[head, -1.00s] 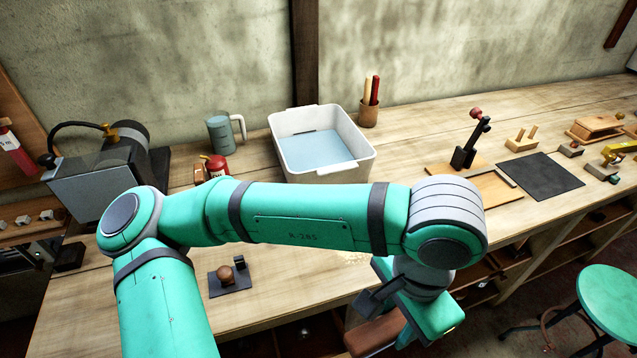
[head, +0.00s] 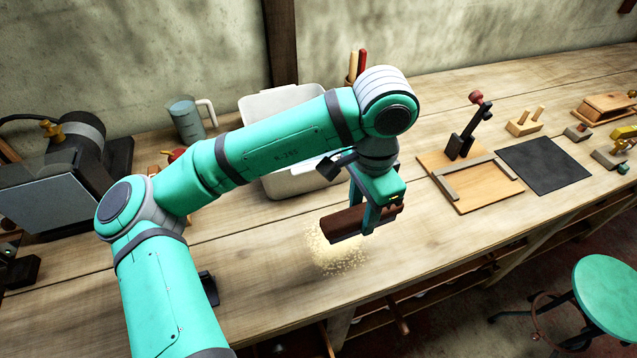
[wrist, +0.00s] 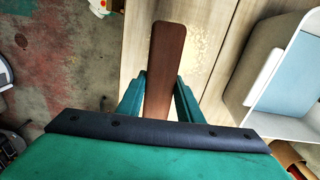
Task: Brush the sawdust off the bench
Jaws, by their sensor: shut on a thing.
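A brown wooden brush (head: 345,225) is held in my gripper (head: 362,212), whose two green fingers close on its sides. In the wrist view the brush (wrist: 164,62) points away between the fingers of my gripper (wrist: 160,92). The pale sawdust (head: 338,255) lies on the wooden bench (head: 265,285) just below and in front of the brush, near the bench's front part. Some sawdust also shows in the wrist view (wrist: 200,50) beside the brush. The brush's bristles are hidden, and I cannot tell whether they touch the bench.
A white bin (head: 290,185) stands behind my arm, partly hidden. A jug (head: 187,118) stands at the back left. A wooden board with a clamp (head: 480,190) and a dark mat (head: 543,165) lie to the right. A green stool (head: 608,290) stands on the floor at the right.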

